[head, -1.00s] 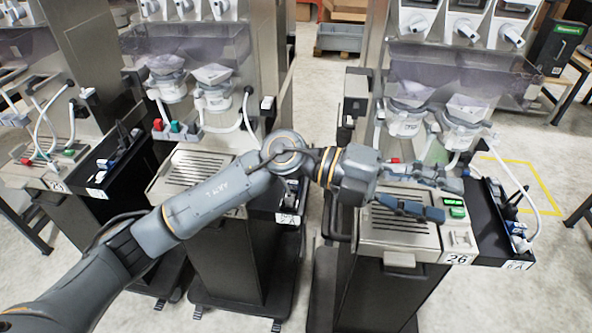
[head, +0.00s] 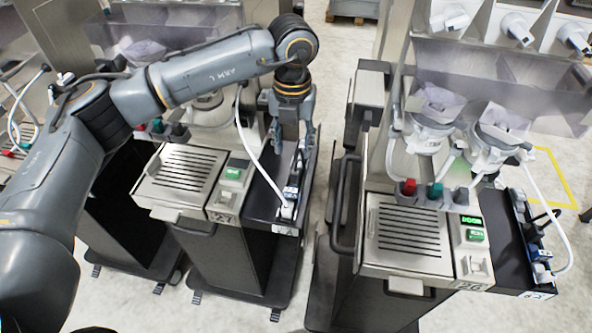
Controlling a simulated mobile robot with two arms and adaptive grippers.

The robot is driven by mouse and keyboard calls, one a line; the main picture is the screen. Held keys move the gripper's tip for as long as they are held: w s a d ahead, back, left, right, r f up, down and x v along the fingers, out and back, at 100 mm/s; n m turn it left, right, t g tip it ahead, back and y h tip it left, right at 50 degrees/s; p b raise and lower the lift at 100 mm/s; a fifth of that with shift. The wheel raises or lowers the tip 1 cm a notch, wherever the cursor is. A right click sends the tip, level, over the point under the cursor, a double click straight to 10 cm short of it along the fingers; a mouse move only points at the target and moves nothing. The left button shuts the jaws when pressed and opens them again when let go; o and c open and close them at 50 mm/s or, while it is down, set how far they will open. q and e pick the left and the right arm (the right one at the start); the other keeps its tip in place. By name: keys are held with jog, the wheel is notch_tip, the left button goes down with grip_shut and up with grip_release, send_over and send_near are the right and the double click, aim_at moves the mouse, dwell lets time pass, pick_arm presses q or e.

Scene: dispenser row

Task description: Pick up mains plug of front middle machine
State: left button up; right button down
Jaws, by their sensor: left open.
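The middle machine (head: 205,238) has a slatted drip tray (head: 180,178) and a black side shelf (head: 262,205) along its right side. A white plug (head: 287,211) sits at the front end of that shelf, beside blue and dark parts. A white cable (head: 252,150) curves from the machine down to it. My left gripper (head: 293,146) is open and points down over the back part of the shelf, behind the plug and apart from it. Its fingers hide some of the shelf. My right gripper is not in view.
The right machine (head: 400,295), labelled 26, has its own side shelf (head: 515,262) with a plug and white cable. A dark handle rail (head: 340,215) stands between the two machines. Another machine is partly hidden behind my arm at left.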

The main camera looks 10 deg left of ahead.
aim_at(296, 170)
pick_arm(q)
notch_tip(296, 170, down, 3)
jog(key=shift+w+r, duration=0.1)
jog(key=shift+r, duration=0.05)
jog(key=shift+w+d+f+p, duration=0.1)
jog(key=shift+f+p, duration=0.7)
jog(key=shift+f, duration=0.1)
jog(key=f, duration=0.1)
jog(key=f+p, duration=0.1)
jog(key=f, duration=0.1)
jog(key=shift+w+f, duration=0.25)
jog(key=shift+w, duration=0.1)
jog(key=shift+f, duration=0.25)
jog(key=c, duration=0.9)
grip_shut()
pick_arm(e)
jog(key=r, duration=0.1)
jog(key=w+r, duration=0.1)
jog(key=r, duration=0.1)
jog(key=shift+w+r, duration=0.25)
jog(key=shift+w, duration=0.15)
